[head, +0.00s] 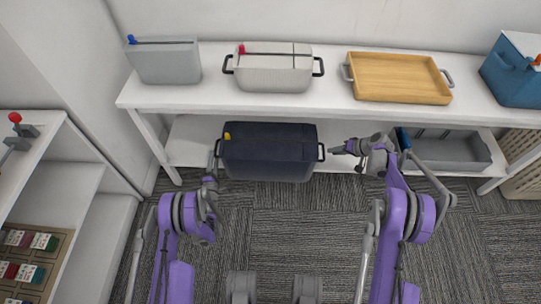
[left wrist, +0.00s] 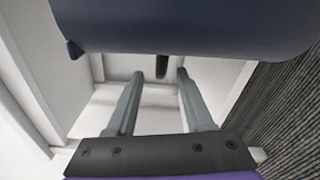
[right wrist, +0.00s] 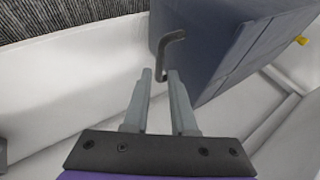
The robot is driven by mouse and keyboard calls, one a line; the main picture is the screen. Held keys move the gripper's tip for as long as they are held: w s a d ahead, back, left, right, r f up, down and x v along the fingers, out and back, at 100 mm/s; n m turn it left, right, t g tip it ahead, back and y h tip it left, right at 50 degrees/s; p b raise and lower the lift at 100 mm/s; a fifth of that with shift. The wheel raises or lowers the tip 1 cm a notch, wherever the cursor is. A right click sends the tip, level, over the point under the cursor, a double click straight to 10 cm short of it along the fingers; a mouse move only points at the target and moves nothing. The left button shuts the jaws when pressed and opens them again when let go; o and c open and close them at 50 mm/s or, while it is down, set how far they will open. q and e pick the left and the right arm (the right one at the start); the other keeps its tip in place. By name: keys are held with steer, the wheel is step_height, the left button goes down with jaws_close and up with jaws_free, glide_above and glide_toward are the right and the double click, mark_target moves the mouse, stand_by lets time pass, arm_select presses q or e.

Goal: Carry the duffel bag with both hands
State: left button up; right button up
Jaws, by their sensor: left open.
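The dark navy duffel bag (head: 269,152) sits upright on the low shelf, with a black handle at each end and a yellow tag on top. My left gripper (head: 210,176) is open just below its left handle (head: 217,149). In the left wrist view a dark handle part (left wrist: 162,66) shows between the spread fingers (left wrist: 160,74), under the bag's body (left wrist: 190,25). My right gripper (head: 335,150) is at the right handle (head: 321,152). In the right wrist view its fingers (right wrist: 160,73) are apart, and the bent handle (right wrist: 171,45) reaches between their tips; contact is unclear.
A grey bin (head: 450,153) stands on the low shelf, right of my right gripper. The carpet (head: 290,230) in front is clear.

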mark_target(216, 146)
arm_select(q)
steer(key=w, duration=0.7)
steer(key=shift+w+a, duration=0.1)
steer(key=shift+a, duration=0.2)
arm_select(e)
steer(key=x, duration=0.7)
steer(key=shift+f, duration=0.1)
arm_select(q)
steer(key=c, duration=0.5)
arm_select(e)
jaws_close()
arm_select(q)
jaws_close()
